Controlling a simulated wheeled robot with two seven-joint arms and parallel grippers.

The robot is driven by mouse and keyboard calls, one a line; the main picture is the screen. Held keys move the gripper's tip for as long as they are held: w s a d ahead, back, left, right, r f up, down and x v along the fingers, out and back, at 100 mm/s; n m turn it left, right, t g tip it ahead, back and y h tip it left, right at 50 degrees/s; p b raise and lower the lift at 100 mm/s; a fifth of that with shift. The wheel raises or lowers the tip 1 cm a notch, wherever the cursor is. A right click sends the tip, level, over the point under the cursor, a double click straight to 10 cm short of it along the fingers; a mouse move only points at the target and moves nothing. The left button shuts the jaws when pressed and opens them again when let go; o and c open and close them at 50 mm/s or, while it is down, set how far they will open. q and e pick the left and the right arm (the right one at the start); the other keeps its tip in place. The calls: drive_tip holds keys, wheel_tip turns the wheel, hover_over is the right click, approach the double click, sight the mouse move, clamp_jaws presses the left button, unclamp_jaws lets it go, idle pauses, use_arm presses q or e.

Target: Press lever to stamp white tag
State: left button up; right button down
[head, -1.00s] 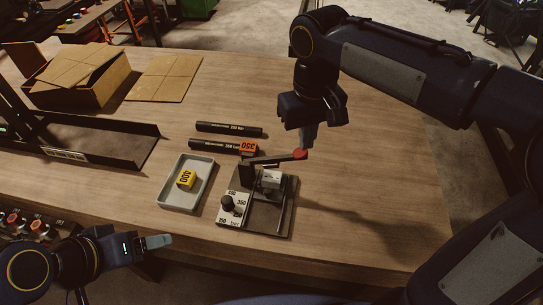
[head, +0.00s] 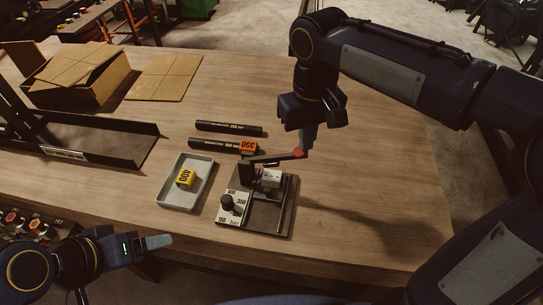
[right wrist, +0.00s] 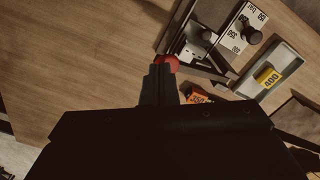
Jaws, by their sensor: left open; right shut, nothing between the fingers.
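The stamping press (head: 259,200) stands near the table's front edge, with a dial plate (head: 233,207) on its left. Its dark lever (head: 272,159) runs right to a red knob (head: 299,153). A whitish block, perhaps the white tag (head: 271,180), sits under the lever; its details are too small to tell. My right gripper (head: 306,146) is shut and empty, pointing down at the red knob. In the right wrist view its fingertips (right wrist: 160,68) overlap the knob (right wrist: 167,62); I cannot tell whether they touch. My left gripper (head: 160,242) is open and empty at the front left edge.
A grey tray (head: 169,197) holds a yellow 400 tag (head: 186,178). A cardboard box (head: 82,83) and dark rack (head: 100,145) stand left. The table's right side is clear.

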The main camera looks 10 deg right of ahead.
sight(305, 155)
drive_tip(key=shift+f+b, duration=1.65)
drive_tip(key=shift+f, duration=1)
drive_tip(key=shift+r, duration=0.15)
wheel_tip(305, 155, up, 13)
drive_tip(key=p, duration=1.2)
